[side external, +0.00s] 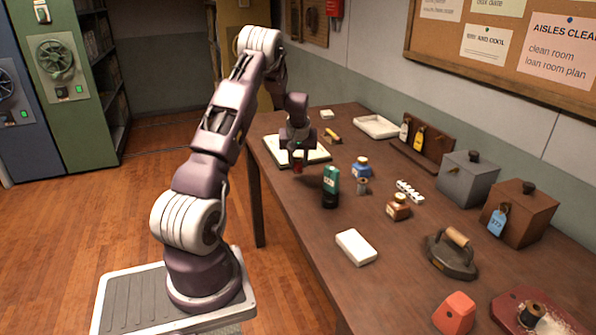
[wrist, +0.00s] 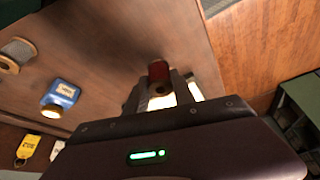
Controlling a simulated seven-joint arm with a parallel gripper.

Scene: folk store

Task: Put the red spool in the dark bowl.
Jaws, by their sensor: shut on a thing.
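The red spool (wrist: 158,70) is between my gripper's fingers (wrist: 162,88) in the wrist view, and my gripper is shut on it. In the side view my gripper (side external: 298,151) points down near the far left edge of the table, with the red spool (side external: 298,164) small and partly covered below it. I cannot make out a dark bowl in either view.
The wooden table (side external: 300,215) holds a green bottle (side external: 331,181), a blue ink bottle (side external: 361,168), a pale spool (side external: 363,187), a brown bottle (side external: 398,207) and a white block (side external: 356,247). An iron (side external: 452,260) and a dark red tray (side external: 507,304) are at lower right.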

